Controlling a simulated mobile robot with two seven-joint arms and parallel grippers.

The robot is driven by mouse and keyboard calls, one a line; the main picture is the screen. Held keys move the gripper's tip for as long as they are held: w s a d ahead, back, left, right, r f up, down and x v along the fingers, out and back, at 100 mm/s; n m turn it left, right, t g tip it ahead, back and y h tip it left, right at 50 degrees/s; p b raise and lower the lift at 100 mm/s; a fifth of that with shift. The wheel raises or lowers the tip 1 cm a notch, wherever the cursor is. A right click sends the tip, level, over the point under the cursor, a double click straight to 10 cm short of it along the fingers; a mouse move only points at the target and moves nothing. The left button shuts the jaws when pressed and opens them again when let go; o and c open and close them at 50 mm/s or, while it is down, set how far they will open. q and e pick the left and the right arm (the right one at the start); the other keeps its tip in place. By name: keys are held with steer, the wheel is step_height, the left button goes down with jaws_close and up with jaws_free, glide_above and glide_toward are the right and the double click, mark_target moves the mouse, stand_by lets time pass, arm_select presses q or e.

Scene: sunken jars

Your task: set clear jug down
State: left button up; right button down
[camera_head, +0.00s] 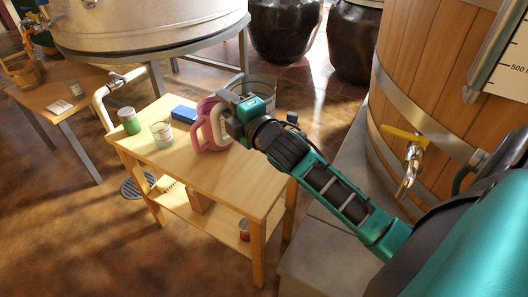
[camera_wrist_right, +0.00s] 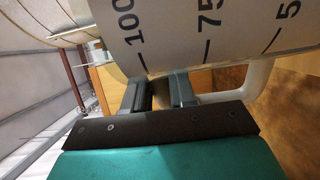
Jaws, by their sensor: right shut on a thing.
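The clear jug (camera_head: 262,84) is a see-through grey vessel at the back right corner of the wooden table (camera_head: 235,182), partly hidden behind my right gripper (camera_head: 231,118). My right gripper is shut on the jug. In the right wrist view the jug's pale wall (camera_wrist_right: 200,35) fills the top, with dark scale marks, and the gripper's fingers (camera_wrist_right: 160,92) are up against it. I cannot tell whether the jug's base touches the table. My left gripper is not in view.
A pink jug (camera_head: 203,129) stands left of my right gripper, very near it. Also on the table are a blue block (camera_head: 185,114), a glass (camera_head: 162,134) and a green jar (camera_head: 129,121). The table's front is clear. A wooden vat (camera_head: 430,85) with a tap stands right.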

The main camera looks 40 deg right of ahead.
steer(key=w+d+r+h+p, duration=0.1)
steer(key=w+d+r, duration=0.2)
steer(key=d+r, duration=0.25)
steer(key=shift+m, duration=0.3)
steer(key=f+b, duration=0.1)
steer(key=f, duration=0.6)
steer(key=f+b, duration=0.2)
steer(key=f, duration=0.6)
steer(key=shift+w+d+f+b, duration=0.15)
steer(key=shift+w+b, duration=0.05)
steer(key=shift+b, duration=0.1)
steer(key=shift+f, duration=0.5)
arm_select(q)
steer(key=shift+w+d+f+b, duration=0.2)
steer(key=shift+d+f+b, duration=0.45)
steer(key=shift+b, duration=0.1)
arm_select(e)
steer(key=shift+f, duration=2.05)
steer(key=shift+f, duration=0.2)
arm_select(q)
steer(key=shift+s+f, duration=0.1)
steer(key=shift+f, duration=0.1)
arm_select(e)
steer(key=c, duration=0.9)
jaws_free()
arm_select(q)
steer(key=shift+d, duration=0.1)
